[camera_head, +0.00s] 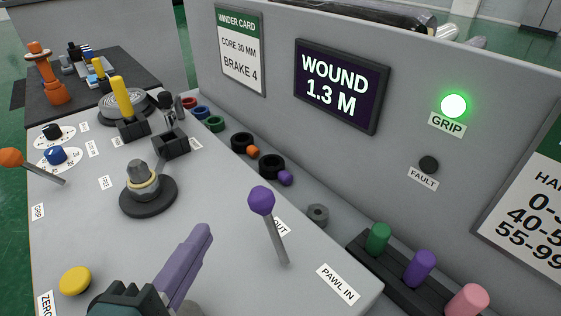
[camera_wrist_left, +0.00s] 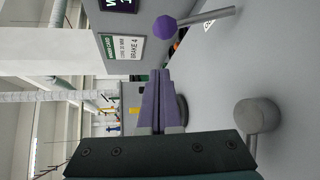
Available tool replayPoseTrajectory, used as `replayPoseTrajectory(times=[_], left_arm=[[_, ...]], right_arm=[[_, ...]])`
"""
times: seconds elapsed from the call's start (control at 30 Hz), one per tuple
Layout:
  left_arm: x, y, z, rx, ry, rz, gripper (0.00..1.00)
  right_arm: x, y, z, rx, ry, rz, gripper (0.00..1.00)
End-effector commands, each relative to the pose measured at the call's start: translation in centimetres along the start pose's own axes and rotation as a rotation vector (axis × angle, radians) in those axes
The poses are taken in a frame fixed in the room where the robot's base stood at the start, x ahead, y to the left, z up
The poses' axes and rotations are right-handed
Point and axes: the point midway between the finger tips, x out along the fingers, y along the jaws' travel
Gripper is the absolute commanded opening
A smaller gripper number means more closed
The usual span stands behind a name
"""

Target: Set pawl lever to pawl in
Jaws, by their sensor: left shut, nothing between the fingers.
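The pawl lever has a purple faceted knob (camera_head: 262,201) on a thin grey shaft, in the lower middle of the head view. Its shaft rises from the grey panel and leans up and to the left. The PAWL IN label (camera_head: 338,284) lies right of the shaft's foot; a partly hidden label ending in OUT (camera_head: 281,226) is behind the shaft. My left gripper (camera_head: 205,232), with purple fingers, is shut and empty, left of the lever and apart from it. In the left wrist view the knob (camera_wrist_left: 164,27) is above the shut fingers (camera_wrist_left: 158,75). My right gripper is not in view.
A yellow button (camera_head: 75,281) and an orange-knobbed lever (camera_head: 11,158) stand at left. A dark round base with a grey post (camera_head: 142,180) stands behind my gripper. Coloured pegs (camera_head: 421,268) fill a rack at right. The GRIP lamp (camera_head: 454,105) glows green; the screen (camera_head: 340,85) reads WOUND 1.3 M.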

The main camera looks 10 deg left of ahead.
Motion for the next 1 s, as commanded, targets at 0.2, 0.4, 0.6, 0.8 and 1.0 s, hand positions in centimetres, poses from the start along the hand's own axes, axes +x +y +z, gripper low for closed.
replayPoseTrajectory(times=[0.2,0.4,0.6,0.8,1.0], left_arm=[[0.1,-1.9,-1.8,-0.053,0.074,0.001,0.0],[0.1,-1.7,-1.8,-0.053,0.074,0.001,0.0],[0.7,-1.7,-1.8,-0.052,0.072,0.003,0.0],[3.8,-1.7,-2.0,-0.051,0.072,0.005,0.0],[8.2,-1.7,-2.3,-0.05,0.071,0.005,0.0]], right_arm=[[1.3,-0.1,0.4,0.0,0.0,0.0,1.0],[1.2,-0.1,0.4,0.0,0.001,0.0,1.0],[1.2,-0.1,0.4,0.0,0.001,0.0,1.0],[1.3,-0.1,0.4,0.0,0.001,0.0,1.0],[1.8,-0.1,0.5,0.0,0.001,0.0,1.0]])
